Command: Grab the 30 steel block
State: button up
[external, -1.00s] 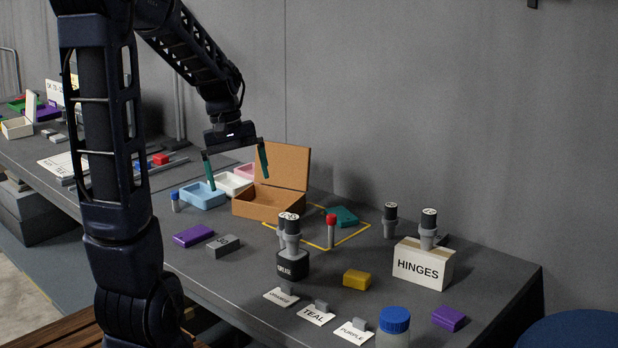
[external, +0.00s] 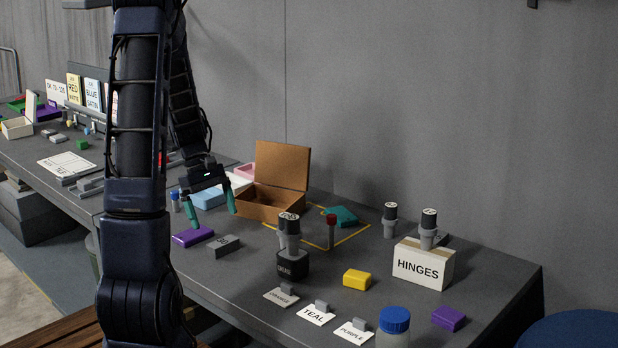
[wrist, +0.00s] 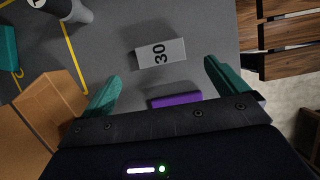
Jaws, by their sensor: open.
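The grey steel block marked 30 (external: 224,246) lies flat on the dark table, right of a purple block. In the wrist view the 30 block (wrist: 161,53) lies beyond the fingertips, between their lines, with its number facing up. My gripper (external: 211,219) has teal fingers spread apart and is empty. It hangs above the table, over the purple block and just behind the 30 block, touching neither as far as I can tell. In the wrist view the gripper (wrist: 162,80) shows both fingers wide open.
The purple block (external: 193,236) lies close beside the 30 block. An open brown box (external: 270,205) stands behind, next to a blue tray (external: 208,198). A black holder with grey tools (external: 291,264) stands to the right. Bare table lies in front of the 30 block.

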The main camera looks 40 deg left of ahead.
aim_at(223, 241)
jog(key=shift+x, duration=3.8)
jog(key=c, duration=1.3)
